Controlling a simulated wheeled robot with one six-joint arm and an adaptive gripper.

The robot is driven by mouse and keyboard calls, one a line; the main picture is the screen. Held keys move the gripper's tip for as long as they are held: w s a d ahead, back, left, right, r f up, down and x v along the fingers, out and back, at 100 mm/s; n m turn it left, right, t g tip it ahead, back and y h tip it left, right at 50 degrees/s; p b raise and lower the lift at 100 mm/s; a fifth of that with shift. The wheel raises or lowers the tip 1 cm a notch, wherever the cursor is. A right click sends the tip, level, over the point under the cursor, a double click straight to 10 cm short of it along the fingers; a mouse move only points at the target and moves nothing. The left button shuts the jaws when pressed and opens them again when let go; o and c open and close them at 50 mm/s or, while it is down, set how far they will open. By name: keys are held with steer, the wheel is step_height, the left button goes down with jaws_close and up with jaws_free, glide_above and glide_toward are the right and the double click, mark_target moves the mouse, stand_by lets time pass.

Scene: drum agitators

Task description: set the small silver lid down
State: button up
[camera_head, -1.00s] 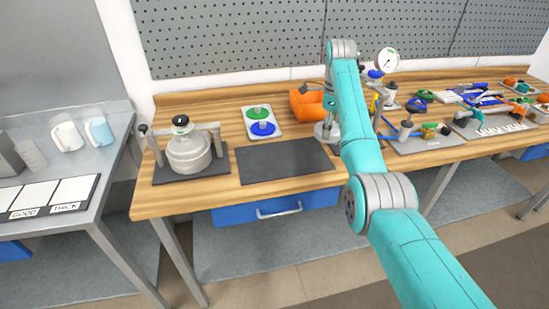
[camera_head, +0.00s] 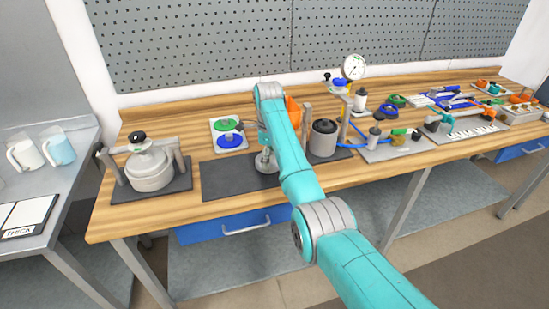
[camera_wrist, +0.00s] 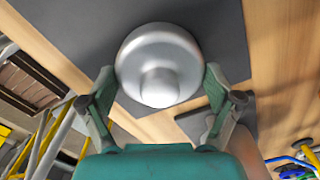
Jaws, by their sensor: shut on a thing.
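The small silver lid (camera_wrist: 160,62) is round and domed with a knob, and it sits between the two fingers of my gripper (camera_wrist: 158,78) in the wrist view. The fingers are shut on it from both sides. In the head view the lid (camera_head: 265,162) is at the end of my arm, over the right part of the empty dark mat (camera_head: 225,182). My gripper in the head view is mostly hidden behind my own arm. Whether the lid touches the mat cannot be told.
A lidded pot in a frame (camera_head: 150,172) stands on the left mat. An open dark pot (camera_head: 323,138) stands right of my arm. A tray (camera_head: 229,134) with green and blue discs and an orange bin (camera_head: 293,110) lie behind. The left of the empty mat is free.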

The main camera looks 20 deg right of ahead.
steer(key=shift+a+f, duration=0.1)
steer(key=shift+f, duration=0.1)
steer(key=shift+f, duration=0.15)
steer(key=o, duration=1.4)
